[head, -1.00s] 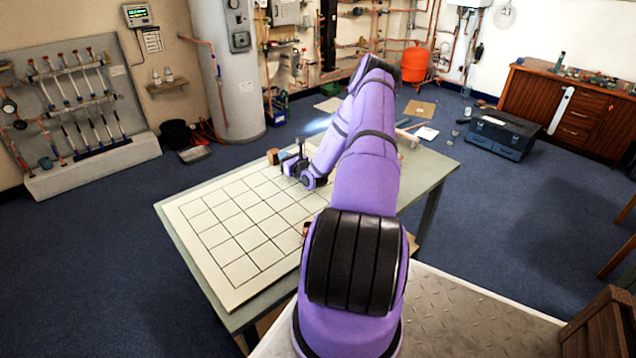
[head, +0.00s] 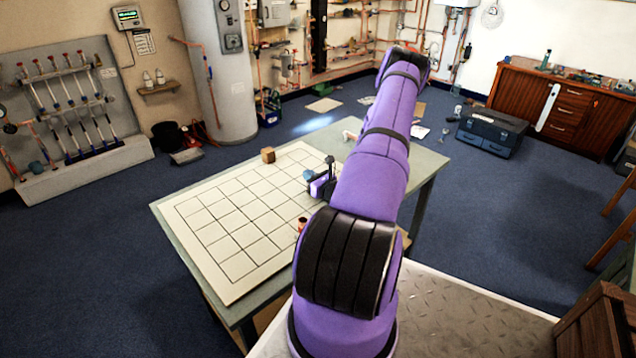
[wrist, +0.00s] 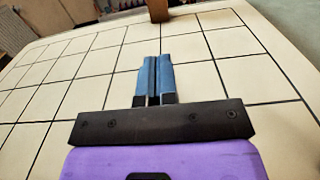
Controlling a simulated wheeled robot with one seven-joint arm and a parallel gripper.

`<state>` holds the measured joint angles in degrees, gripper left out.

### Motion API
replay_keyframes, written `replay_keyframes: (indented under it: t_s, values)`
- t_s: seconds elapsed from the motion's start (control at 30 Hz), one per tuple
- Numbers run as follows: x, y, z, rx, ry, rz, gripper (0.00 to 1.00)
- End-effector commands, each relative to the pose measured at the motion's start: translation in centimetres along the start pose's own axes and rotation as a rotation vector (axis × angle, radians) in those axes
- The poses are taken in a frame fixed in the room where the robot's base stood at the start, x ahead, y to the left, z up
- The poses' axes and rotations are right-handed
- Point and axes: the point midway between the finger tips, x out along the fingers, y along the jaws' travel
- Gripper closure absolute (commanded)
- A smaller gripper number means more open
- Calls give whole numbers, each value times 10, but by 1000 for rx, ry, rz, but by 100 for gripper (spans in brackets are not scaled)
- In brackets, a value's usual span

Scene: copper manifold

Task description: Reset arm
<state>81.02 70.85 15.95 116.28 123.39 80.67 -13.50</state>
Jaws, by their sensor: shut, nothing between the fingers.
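My gripper shows in the head view (head: 309,175), partly hidden behind my purple arm. In the wrist view its two blue fingers (wrist: 153,80) are together with nothing between them. It is over the right part of a pale board with a black grid (head: 225,240). A brown wooden block (head: 268,155) sits near the board's far edge, apart from my gripper. The block also shows at the top of the wrist view (wrist: 158,11). A small copper-coloured piece (head: 302,224) is by the board's right side, partly hidden by my arm.
The board lies on a green-grey table (head: 425,163). A small pale and reddish item (head: 349,135) is near its far edge. A dark toolbox (head: 491,132) stands on the blue carpet at the right. A wooden crate (head: 600,325) is at the lower right. Carpet at the left is open.

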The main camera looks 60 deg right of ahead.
Motion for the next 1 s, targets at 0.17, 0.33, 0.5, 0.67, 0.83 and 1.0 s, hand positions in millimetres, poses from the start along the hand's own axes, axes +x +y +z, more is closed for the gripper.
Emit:
replay_keyframes:
  t_s: [0.17,0.33,0.5,0.67,0.83,1.0]
  values:
    - [-30,0,0,2,1,-1,100]
    - [-44,0,0,1,1,0,100]
    - [-48,0,0,0,0,0,100]
    - [-47,1,1,-1,0,3,100]
    - [-35,13,20,-34,-10,77,100]
    - [-8,56,73,-131,-31,292,100]
